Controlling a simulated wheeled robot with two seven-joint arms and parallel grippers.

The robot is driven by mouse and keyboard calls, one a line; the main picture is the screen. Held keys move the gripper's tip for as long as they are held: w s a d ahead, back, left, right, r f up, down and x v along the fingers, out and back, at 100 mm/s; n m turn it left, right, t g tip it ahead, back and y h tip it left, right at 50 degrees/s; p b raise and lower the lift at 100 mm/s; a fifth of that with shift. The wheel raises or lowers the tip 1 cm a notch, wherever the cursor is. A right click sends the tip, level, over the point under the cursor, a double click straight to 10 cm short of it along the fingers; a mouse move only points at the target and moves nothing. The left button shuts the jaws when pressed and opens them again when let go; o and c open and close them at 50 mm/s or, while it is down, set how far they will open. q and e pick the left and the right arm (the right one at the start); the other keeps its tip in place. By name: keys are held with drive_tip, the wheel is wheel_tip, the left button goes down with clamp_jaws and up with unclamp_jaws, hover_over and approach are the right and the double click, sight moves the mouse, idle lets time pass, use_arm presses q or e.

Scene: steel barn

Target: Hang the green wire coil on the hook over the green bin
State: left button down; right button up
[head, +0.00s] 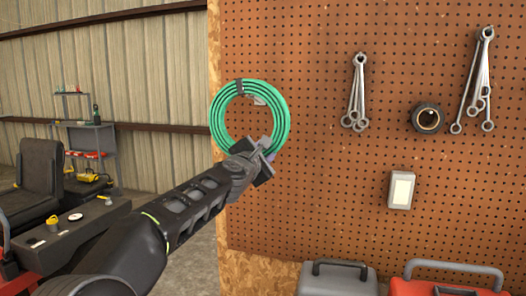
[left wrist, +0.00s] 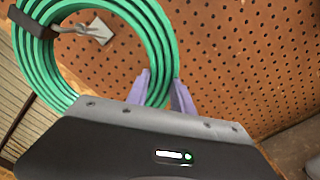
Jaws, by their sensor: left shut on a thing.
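The green wire coil (head: 283,120) hangs upright in front of the pegboard, with a dark band at its top. My left gripper (head: 264,150) is shut on the coil's lower right rim. In the left wrist view, the coil (left wrist: 155,40) passes between the purple fingertips (left wrist: 161,88). A metal hook (head: 257,99) on a small pale plate shows through the coil's opening, near its top. In the left wrist view the hook (left wrist: 75,29) reaches toward the dark band; whether they touch is unclear. No green bin shows. My right gripper is out of view.
Wrenches (head: 355,95) hang on the pegboard (head: 320,190) to the right, with a dark roll (head: 427,119) and a pale box (head: 401,190). A grey toolbox (head: 338,281) and a red toolbox (head: 440,286) stand below. A seat (head: 42,175) and shelf stand far left.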

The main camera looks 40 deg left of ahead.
use_arm(q)
drive_tip(key=shift+w+a+r, duration=0.1)
drive_tip(key=shift+w+a, duration=0.05)
drive_tip(key=shift+w, duration=0.35)
drive_tip(key=shift+w+a+f, duration=0.15)
drive_tip(key=shift+w+f, duration=0.3)
drive_tip(key=shift+w, duration=0.05)
drive_tip(key=shift+f, duration=0.1)
drive_tip(key=c, duration=1)
unclamp_jaws()
drive_tip(key=shift+c, duration=0.2)
drive_tip(key=shift+f, duration=0.1)
drive_tip(key=shift+s+b, duration=0.3)
drive_tip(key=shift+b, duration=0.1)
drive_tip(key=b+v, duration=0.1)
drive_tip(key=v, duration=0.5)
drive_tip(key=shift+s+b, duration=0.15)
drive_tip(key=shift+b, duration=0.2)
drive_tip(key=shift+s+d, duration=0.25)
drive_tip(key=shift+s, duration=0.1)
